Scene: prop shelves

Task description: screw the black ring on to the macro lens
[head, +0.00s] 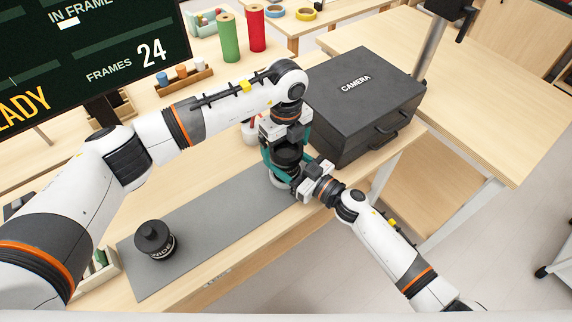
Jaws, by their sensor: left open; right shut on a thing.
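A dark lens (288,155) stands upright at the right end of the grey mat, between my two grippers. I take it to be the macro lens, though no label on it can be read. My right gripper (291,186) is shut on its lower part from the right. My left gripper (286,149) points down over its top, open, with teal fingers on either side. The black ring cannot be told apart from the dark upper part of the lens, which the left gripper partly covers.
A second black lens marked WIDE (155,241) stands on the left of the grey mat (205,218). A black CAMERA case (365,95) stands close behind my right gripper. A wooden rack (184,80) and green and red rolls (230,38) are further back. The mat's middle is clear.

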